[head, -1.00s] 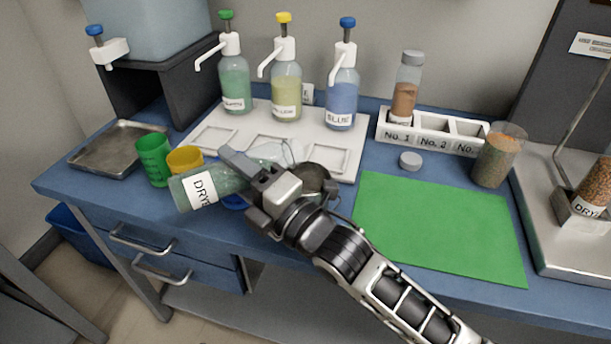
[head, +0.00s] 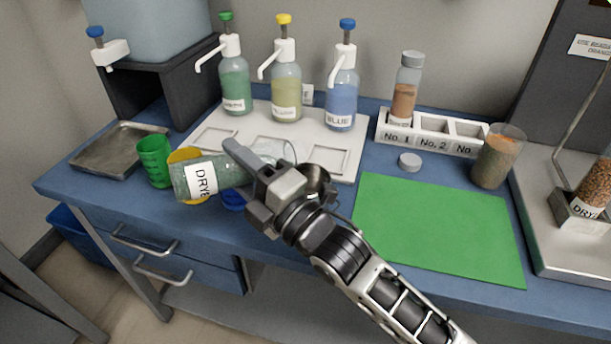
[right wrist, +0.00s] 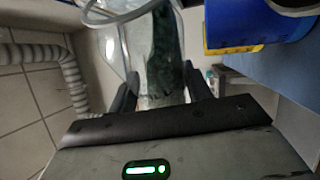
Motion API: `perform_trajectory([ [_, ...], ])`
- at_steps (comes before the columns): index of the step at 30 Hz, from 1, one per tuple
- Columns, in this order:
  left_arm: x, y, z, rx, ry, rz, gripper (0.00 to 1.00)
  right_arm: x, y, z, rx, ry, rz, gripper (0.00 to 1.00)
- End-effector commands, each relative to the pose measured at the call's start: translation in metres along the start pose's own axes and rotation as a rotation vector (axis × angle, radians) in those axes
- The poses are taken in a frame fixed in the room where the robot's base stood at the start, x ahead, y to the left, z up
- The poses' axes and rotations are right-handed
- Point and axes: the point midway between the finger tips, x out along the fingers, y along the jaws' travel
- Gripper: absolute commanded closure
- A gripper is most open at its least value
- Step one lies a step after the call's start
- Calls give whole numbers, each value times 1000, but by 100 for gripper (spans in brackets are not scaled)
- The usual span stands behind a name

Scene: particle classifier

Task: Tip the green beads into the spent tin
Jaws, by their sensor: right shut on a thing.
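My right gripper (head: 258,178) is shut on a clear jar (head: 181,180) with a white label that seems to read "DRYE". The jar lies tilted, near level, over the bench's front left. Green contents show inside, and dark green beads (right wrist: 168,45) show in the right wrist view. The gripper hides part of the jar. A round dark metal rim (head: 318,176) shows just behind the gripper; I cannot tell whether it is the spent tin. No label for the spent tin is readable. My left gripper is not in view.
Green (head: 153,160), yellow (head: 186,154) and blue (head: 232,200) cups stand close around the jar. A metal tray (head: 118,150), pump bottles (head: 286,95), a vial rack (head: 432,135) and a glass of mixed beads (head: 497,160) stand around. The green mat (head: 440,228) is clear.

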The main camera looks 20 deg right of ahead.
Motion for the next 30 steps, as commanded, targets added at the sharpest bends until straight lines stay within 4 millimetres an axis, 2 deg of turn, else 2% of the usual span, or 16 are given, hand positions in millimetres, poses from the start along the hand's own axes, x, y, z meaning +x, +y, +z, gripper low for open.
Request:
perform_trajectory([
  [30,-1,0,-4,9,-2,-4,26,2,14,4,114,-28,50,82],
])
